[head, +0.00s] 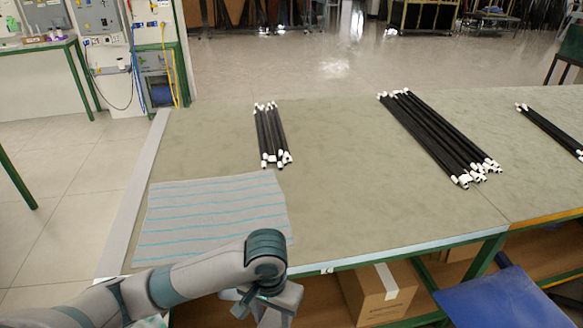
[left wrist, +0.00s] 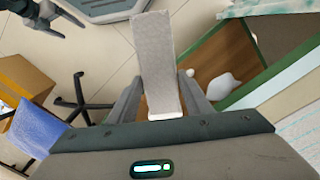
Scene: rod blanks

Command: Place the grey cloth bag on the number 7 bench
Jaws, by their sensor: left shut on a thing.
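My left gripper (left wrist: 160,95) is shut on a flat grey slab-like thing that looks like the grey cloth bag (left wrist: 160,55). The bag stands out lengthwise between the fingers, with a white edge near the palm. In the head view my left arm reaches to the near edge of the green-grey bench (head: 330,200); the hand hangs low in front of that edge and the bag is hidden there. A small white label (head: 327,270) on the bench edge is too small to read. My right gripper (left wrist: 68,18) shows dark and open at the wrist view's upper left.
A striped cloth (head: 212,215) lies on the bench's near left. Black rods with white ends lie in a small bundle (head: 271,135), a larger bundle (head: 437,135) and at the right (head: 550,130). A cardboard box (head: 380,290) sits below; a blue chair (head: 505,300) stands in front.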

